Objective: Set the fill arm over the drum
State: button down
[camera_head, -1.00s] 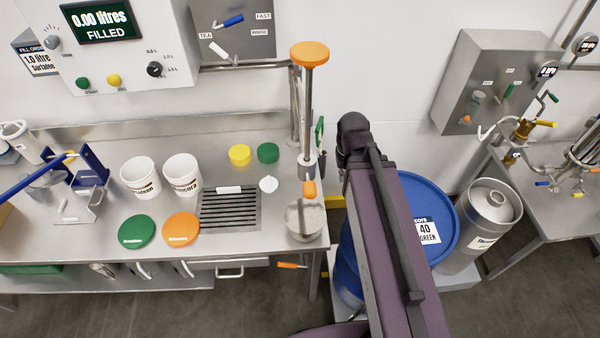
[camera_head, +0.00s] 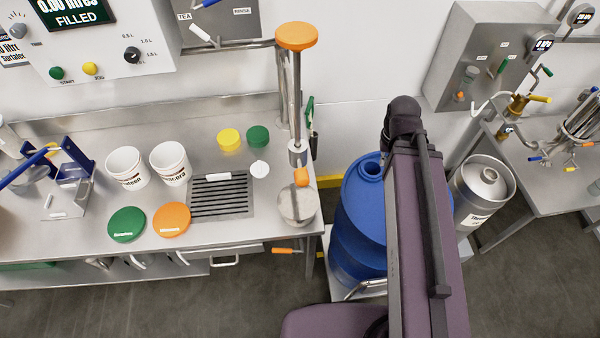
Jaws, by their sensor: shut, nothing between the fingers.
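The fill arm (camera_head: 296,95) is a steel vertical tube with an orange knob (camera_head: 297,36) on top and an orange tip (camera_head: 302,177) below. It hangs over a round steel cup (camera_head: 297,207) at the bench's right end, left of the drum. The blue drum (camera_head: 357,225) stands on the floor side of the bench, with an open hole (camera_head: 371,169) in its top. My purple arm crosses in front of the drum and hides its right part. My gripper does not show in this view.
The bench (camera_head: 85,249) holds two white pails (camera_head: 171,164), green and orange lids, yellow and green caps, and a drain grate (camera_head: 221,195). A steel keg (camera_head: 482,190) stands right of the drum. A control box (camera_head: 100,45) is on the wall.

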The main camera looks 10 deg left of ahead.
aim_at(298, 158)
jog(key=z, duration=0.25)
jog(key=k, duration=1.45)
jog(key=u, duration=0.65)
jog(key=i, duration=0.5)
jog(key=u, duration=0.05)
